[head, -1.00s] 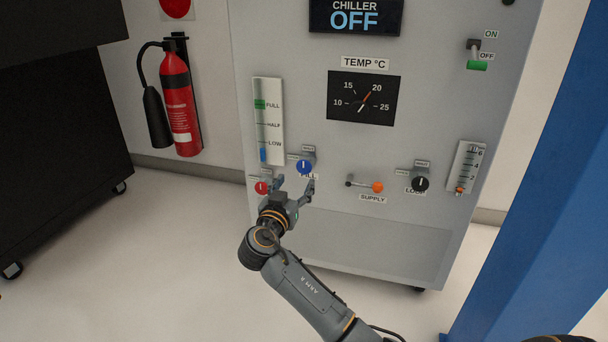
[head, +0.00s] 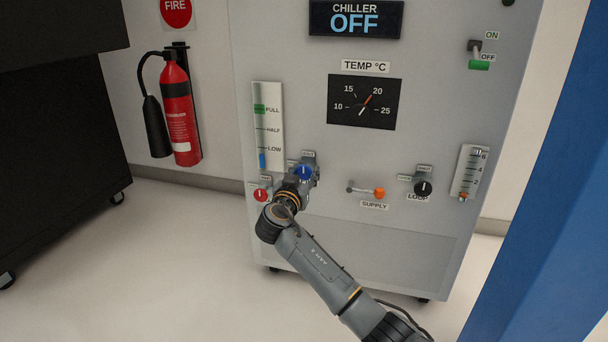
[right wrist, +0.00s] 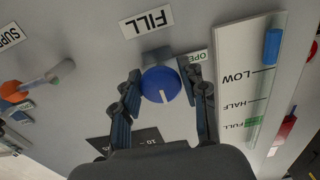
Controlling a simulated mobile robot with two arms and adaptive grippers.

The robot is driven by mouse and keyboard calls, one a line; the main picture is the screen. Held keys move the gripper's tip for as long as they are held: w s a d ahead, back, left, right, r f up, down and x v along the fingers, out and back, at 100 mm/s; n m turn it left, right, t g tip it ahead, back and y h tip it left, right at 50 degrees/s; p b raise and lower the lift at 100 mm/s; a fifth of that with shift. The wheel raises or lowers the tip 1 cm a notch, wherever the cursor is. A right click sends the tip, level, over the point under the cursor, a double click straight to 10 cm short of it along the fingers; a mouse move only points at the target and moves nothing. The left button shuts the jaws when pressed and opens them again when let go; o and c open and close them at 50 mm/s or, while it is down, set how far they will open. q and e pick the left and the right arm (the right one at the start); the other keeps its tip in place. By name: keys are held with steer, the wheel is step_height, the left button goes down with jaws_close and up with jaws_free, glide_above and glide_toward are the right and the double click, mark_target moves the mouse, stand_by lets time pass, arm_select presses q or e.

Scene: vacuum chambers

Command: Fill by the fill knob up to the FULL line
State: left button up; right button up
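The blue fill knob (head: 303,172) is on the grey chiller panel, its white mark pointing up in the head view. It also shows in the right wrist view (right wrist: 161,85), below the FILL label (right wrist: 147,21). My right gripper (head: 303,179) is at the knob, one finger on each side. In the right wrist view, its fingers (right wrist: 164,82) are open around the knob, with narrow gaps visible. The level gauge (head: 268,125) has FULL, HALF and LOW lines. Its blue column (right wrist: 272,46) ends just below LOW. My left gripper is not in view.
A red knob (head: 261,195) sits close left of my gripper. An orange-tipped supply lever (head: 379,193) and a black loop knob (head: 423,188) are to the right. The display reads CHILLER OFF (head: 355,19). A fire extinguisher (head: 180,115) hangs at left; a blue post (head: 545,180) stands right.

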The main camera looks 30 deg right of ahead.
steer(key=c, duration=0.5)
